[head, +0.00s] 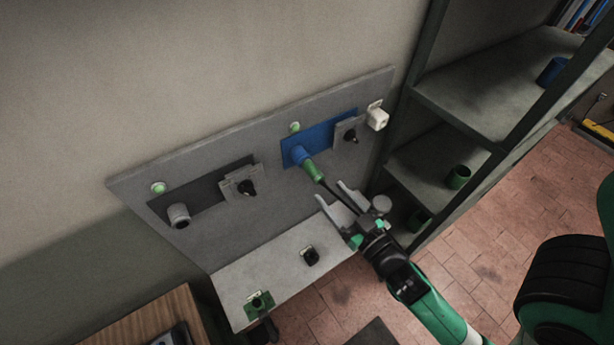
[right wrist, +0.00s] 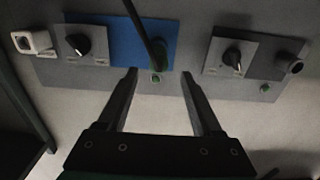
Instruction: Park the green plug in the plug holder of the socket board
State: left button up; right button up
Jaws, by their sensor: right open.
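The green plug (head: 313,171) sits in the blue socket (head: 299,155) on the blue panel of the grey socket board (head: 215,161). A black cable runs from its end toward my right gripper. In the right wrist view the plug (right wrist: 158,60) is small and dark, partly behind the cable. A white block-like fitting, which looks like the plug holder (head: 377,117), is at the board's upper right end; it also shows in the right wrist view (right wrist: 35,42). My right gripper (head: 331,191) is open and short of the plug, the cable appearing between its fingers. My left gripper is out of view.
Black rotary switches (head: 247,187) (head: 351,136) and a grey socket (head: 178,215) stick out from the board. A ledge (head: 285,270) below carries a small black item and a green-and-black object (head: 259,304). A dark shelf unit (head: 440,170) stands close on the right.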

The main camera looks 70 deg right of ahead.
aim_at(313, 172)
jog(key=shift+d, duration=0.15)
jog(key=shift+w+d+p, duration=0.15)
jog(key=shift+w+p, duration=0.15)
jog(key=shift+p, duration=0.1)
jog(key=p+x, duration=0.3)
jog(key=x, duration=0.3)
jog(key=shift+w+d, duration=0.2)
jog(key=shift+w, duration=0.1)
jog(key=shift+x, duration=0.8)
jog(key=shift+f, duration=0.1)
grip_shut()
dwell(0.4)
